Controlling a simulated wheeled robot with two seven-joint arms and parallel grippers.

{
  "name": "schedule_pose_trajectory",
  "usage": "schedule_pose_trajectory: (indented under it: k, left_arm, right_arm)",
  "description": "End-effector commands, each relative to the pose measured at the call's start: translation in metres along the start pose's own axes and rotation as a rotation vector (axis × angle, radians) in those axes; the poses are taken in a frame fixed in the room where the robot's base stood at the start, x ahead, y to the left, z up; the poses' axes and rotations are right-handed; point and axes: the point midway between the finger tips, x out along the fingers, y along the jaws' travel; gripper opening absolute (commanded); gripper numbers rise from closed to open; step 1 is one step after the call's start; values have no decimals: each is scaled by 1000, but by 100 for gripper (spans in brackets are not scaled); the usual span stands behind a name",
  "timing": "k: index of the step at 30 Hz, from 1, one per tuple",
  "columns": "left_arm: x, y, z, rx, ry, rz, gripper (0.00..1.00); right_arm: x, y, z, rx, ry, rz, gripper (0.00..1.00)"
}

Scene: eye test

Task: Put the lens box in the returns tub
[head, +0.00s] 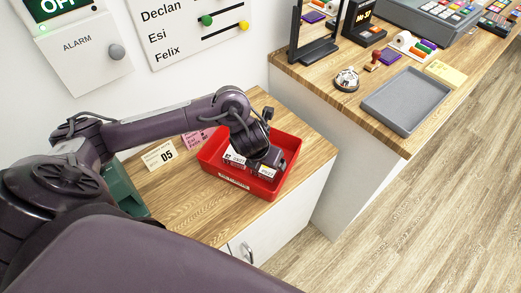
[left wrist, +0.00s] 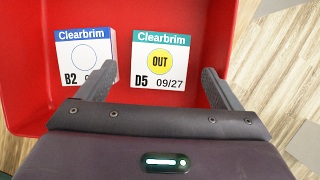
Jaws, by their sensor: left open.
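The red tub (head: 209,170) stands on the small wooden-topped cabinet; its front label is too small to read. Two white Clearbrim lens boxes lie in it. The box marked D5 (left wrist: 160,60) has a teal band and a yellow OUT circle with 09/27. The box marked B2 (left wrist: 84,48) has a blue band and an empty circle. My left gripper (left wrist: 158,72) is open over the tub, its fingers either side of the D5 box with gaps showing. The left finger hides part of B2's print. In the head view my left gripper (head: 262,160) partly covers the boxes. My right gripper is not seen.
A card reading 05 (head: 159,155), a pink note (head: 195,138) and a green container (head: 122,192) are left of the tub. The longer counter at right holds a grey tray (head: 405,101), a bell (head: 347,79) and a stamp (head: 374,61).

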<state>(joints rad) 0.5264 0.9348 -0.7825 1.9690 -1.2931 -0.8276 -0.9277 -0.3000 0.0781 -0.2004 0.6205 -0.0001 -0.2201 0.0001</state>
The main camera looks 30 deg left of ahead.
Motion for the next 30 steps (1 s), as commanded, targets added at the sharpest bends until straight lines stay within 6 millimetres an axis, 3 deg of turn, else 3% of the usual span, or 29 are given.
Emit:
schedule_pose_trajectory:
  k: [3,10,15,30]
  left_arm:
    - [-32,0,3,3,-5,1,86]
    - [-73,1,3,2,-3,2,86]
    - [-82,1,1,0,-1,2,86]
    - [-81,0,0,0,0,1,86]
  right_arm:
    - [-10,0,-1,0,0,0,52]
    - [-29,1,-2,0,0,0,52]
    - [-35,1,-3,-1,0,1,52]
    - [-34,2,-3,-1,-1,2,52]
